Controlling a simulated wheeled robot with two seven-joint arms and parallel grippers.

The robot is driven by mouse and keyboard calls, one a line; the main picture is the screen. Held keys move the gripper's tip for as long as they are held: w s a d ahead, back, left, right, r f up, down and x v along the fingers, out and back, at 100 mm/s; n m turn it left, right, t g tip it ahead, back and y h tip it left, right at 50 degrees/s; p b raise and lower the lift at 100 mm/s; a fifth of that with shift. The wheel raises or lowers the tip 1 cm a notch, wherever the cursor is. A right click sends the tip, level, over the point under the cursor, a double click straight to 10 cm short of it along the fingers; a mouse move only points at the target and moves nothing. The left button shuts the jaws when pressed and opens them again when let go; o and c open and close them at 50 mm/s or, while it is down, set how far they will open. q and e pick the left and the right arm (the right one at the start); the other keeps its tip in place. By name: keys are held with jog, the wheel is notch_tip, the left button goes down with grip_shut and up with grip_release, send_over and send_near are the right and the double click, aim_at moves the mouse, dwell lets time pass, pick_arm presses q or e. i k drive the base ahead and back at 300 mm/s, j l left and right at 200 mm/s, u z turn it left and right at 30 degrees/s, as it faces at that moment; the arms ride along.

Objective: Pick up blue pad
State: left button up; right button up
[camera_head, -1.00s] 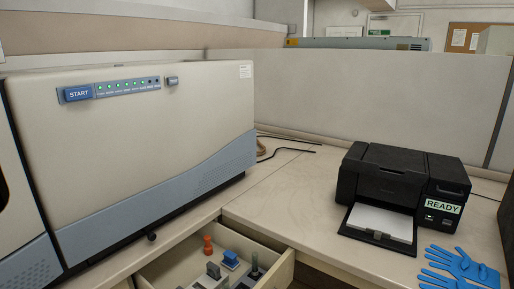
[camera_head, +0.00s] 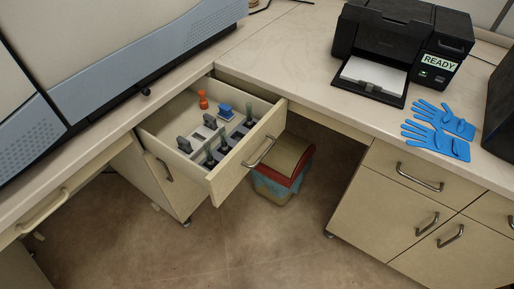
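A small blue pad (camera_head: 225,110) sits in the open drawer (camera_head: 226,176), on top of a grey block near the drawer's back right part. An orange-red peg-shaped piece (camera_head: 203,99) stands just left of it. A dark piece with a greenish top (camera_head: 249,115) stands to its right. Several grey and dark upright pieces (camera_head: 209,157) stand in front of it. Neither of my grippers shows in the view.
The large beige instrument (camera_head: 110,60) stands left of and behind the drawer. A black printer (camera_head: 400,45) marked READY and blue gloves (camera_head: 440,130) lie on the right counter. A bin (camera_head: 277,188) stands on the floor beside the drawer. The floor in front is clear.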

aim_at(226, 114)
jog(key=u, duration=1.25)
jog(key=l+u, duration=0.2)
jog(key=l, duration=0.45)
jog(key=k+l+u, duration=0.2)
jog(key=l, duration=0.45)
jog(key=i, duration=0.1)
